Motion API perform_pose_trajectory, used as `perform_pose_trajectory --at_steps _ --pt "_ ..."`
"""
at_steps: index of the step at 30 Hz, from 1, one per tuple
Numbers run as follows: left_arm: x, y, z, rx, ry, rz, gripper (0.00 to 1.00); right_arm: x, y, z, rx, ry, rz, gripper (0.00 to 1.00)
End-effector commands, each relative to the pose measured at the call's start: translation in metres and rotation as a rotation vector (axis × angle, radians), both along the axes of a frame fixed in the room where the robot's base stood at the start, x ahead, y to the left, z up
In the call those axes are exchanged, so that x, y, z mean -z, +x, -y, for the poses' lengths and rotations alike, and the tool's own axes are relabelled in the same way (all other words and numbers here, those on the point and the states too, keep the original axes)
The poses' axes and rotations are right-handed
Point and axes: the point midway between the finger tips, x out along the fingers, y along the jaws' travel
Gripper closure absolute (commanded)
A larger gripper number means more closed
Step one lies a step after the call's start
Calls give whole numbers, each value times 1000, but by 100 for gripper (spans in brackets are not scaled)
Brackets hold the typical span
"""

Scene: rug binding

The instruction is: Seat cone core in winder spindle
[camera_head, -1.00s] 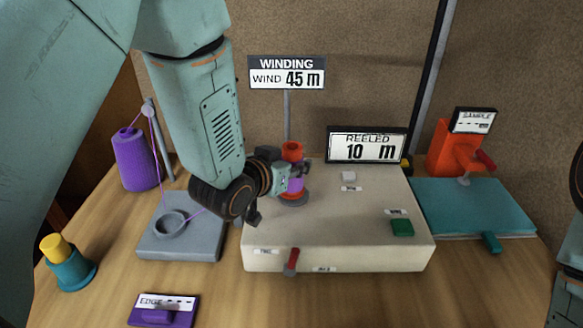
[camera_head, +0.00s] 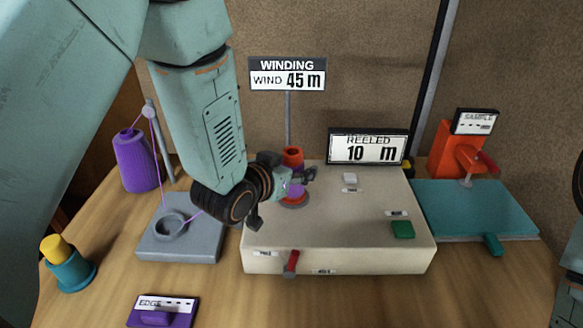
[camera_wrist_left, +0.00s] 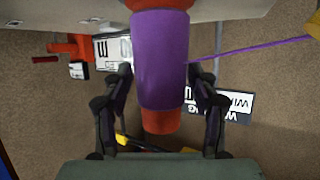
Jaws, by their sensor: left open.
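The cone core (camera_head: 293,188), orange-red with purple yarn wound around it, stands upright on a round base on the cream winder (camera_head: 330,235). The spindle itself is hidden by the core. My left gripper (camera_head: 300,180) is at the core from the left. In the left wrist view the core (camera_wrist_left: 160,60) lies between the two dark fingers (camera_wrist_left: 160,105), with a gap on each side. The left gripper is open. A purple thread (camera_wrist_left: 240,48) runs from the core to the right in that view. My right gripper is not in view.
A purple yarn cone (camera_head: 135,160) and a grey guide block (camera_head: 180,245) stand left of the winder. The winder has a red lever (camera_head: 291,263) and a green button (camera_head: 402,229). Its sign (camera_head: 287,74) reads WIND 45 m; the counter (camera_head: 367,147) reads 10 m.

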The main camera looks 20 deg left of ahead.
Motion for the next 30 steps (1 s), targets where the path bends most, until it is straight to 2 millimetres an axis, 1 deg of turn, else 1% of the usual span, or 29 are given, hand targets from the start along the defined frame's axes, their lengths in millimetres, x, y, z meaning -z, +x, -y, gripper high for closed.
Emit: perform_pose_trajectory --at_steps 2,5,8,17,21,30 --pt "-5 0 0 0 0 1 41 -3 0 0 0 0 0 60" --pt "-8 -11 -3 -2 -1 -2 41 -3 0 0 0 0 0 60" --pt "-15 -27 -7 -2 -1 -1 41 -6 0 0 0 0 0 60" --pt "-39 -84 -20 -3 -4 -2 41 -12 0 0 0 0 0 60" --pt "-43 -87 -20 2 -1 -3 41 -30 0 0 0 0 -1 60" --pt "-47 -99 -23 3 -3 -4 41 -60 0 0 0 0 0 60"
